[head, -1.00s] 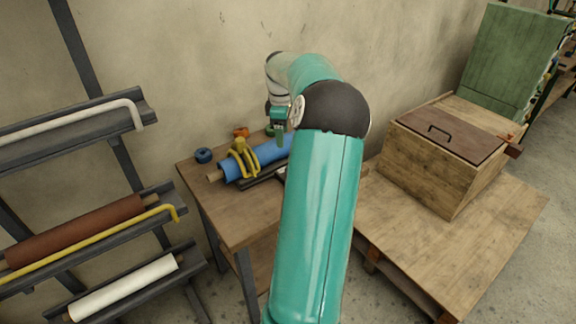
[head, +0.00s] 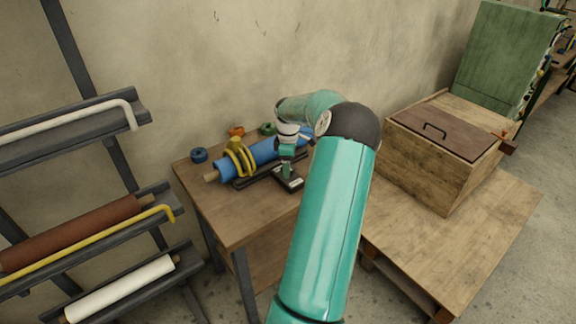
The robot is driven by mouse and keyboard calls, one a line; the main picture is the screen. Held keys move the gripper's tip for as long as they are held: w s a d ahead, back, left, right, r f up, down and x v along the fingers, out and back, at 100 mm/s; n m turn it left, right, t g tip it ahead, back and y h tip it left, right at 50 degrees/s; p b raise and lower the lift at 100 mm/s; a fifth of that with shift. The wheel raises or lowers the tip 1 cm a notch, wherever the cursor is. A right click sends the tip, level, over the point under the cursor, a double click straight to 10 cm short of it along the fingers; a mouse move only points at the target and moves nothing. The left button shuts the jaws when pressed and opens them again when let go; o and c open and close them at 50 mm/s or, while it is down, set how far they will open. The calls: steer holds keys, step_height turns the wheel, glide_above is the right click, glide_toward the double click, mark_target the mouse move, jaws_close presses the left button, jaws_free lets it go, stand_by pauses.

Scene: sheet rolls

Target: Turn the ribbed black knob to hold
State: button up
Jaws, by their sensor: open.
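My gripper (head: 287,172) is at the small table, its teal fingers pointing down over a small black box (head: 291,187) with a pale label. The ribbed black knob cannot be made out; the fingers cover part of the box's top. Whether the fingers touch anything there is too small to tell. The box sits on the tabletop in front of a blue roll (head: 263,151), which lies on a dark cradle with a yellow clamp (head: 238,156) around its left part.
Blue (head: 199,155), orange (head: 236,132) and green (head: 267,129) rings lie at the back of the small table (head: 215,205). A rack (head: 150,205) with rolls stands left. A lidded wooden box (head: 425,165) rests on a low platform (head: 460,240) at right.

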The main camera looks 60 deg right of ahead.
steer(key=shift+f, duration=0.35)
steer(key=c, duration=1)
steer(key=shift+o, duration=0.2)
